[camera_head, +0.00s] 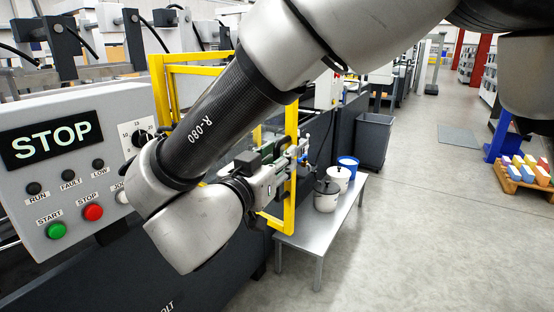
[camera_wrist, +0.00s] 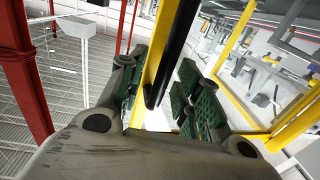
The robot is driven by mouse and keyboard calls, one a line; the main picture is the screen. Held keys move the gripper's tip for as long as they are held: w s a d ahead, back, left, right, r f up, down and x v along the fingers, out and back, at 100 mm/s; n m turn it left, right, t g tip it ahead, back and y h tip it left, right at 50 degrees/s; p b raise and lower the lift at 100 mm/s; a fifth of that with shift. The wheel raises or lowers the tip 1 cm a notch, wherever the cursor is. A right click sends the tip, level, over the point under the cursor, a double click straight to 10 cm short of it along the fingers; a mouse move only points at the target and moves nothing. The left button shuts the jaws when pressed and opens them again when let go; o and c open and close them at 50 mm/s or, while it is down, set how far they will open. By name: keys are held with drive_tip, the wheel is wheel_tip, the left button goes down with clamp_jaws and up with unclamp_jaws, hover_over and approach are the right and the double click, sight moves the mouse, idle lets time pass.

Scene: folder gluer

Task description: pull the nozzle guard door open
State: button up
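The nozzle guard door is a yellow frame with clear panes (camera_head: 291,125), in the middle of the head view beside the machine. The wrist view shows its yellow bars (camera_wrist: 238,38). A black bar handle (camera_wrist: 173,50) runs along one yellow upright, between the green-padded fingers in the wrist view. My gripper (camera_head: 297,153) is at the door's right upright in the head view. In the wrist view my gripper (camera_wrist: 160,90) is open, with a gap between the left pads and the handle. The right pads look close to the handle; contact cannot be told.
A control panel (camera_head: 75,200) with a STOP display and buttons stands left of my arm. A low grey table (camera_head: 310,238) below the door holds white pots (camera_head: 327,196) and a blue-rimmed one. A dark bin (camera_head: 373,140) stands behind.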

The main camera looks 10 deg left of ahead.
drive_tip(key=v, duration=1.2)
